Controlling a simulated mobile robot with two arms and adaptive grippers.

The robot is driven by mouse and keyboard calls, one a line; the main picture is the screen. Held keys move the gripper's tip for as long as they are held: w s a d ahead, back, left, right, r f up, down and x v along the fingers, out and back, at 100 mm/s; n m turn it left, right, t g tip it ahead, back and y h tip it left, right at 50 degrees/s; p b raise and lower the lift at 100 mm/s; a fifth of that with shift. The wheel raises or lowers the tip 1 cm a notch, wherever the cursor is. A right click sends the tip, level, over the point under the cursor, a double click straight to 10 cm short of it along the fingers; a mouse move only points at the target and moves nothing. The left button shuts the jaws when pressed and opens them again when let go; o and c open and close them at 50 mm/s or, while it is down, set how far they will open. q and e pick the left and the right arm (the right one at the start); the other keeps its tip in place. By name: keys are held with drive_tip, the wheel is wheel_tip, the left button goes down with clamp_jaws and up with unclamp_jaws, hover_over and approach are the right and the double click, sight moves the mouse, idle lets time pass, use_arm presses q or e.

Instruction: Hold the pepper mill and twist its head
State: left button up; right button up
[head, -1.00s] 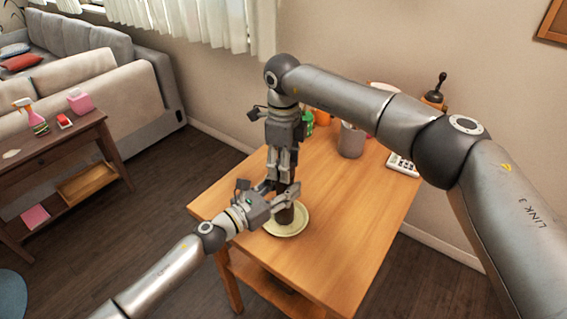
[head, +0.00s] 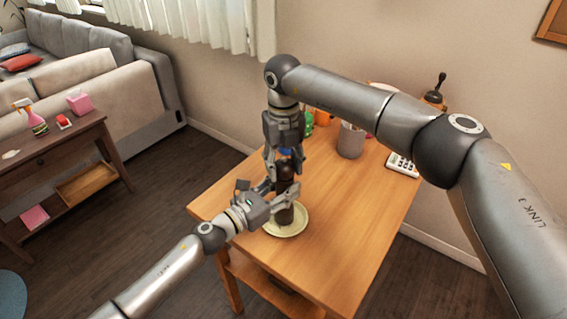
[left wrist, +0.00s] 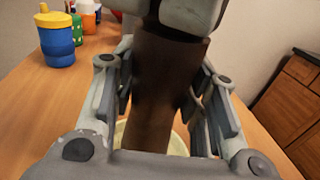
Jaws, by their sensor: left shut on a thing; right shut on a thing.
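The dark brown pepper mill (head: 285,214) stands upright over a pale plate (head: 303,226) near the table's near left corner. My left gripper (head: 283,198) is shut around the mill's body from the left. In the left wrist view the mill's body (left wrist: 160,85) runs between the two fingers, and the plate (left wrist: 178,146) shows below. My right gripper (head: 284,165) comes from above and is shut on the mill's head (head: 285,178). Its grey fingers cover part of the head in the left wrist view. Whether the mill's base touches the plate is hidden.
A grey cup (head: 350,140), a calculator (head: 402,164) and a black-handled item (head: 436,90) stand toward the table's back and right. A blue jar with a yellow lid (left wrist: 58,42) stands beyond the mill. The table's right front is clear. A side table (head: 60,150) stands apart at left.

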sight(284, 160)
use_arm(q)
drive_tip(key=shift+s+d+r, duration=0.1)
drive_tip(key=shift+d, duration=0.05)
use_arm(e)
drive_tip(key=shift+m, duration=0.6)
drive_tip(key=o, duration=1)
drive_tip(key=shift+r, duration=0.1)
use_arm(q)
drive_tip(key=o, duration=1.2)
drive_tip(key=shift+c, duration=0.2)
use_arm(e)
wheel_tip(284, 160, up, 12)
drive_tip(key=shift+f, duration=0.1)
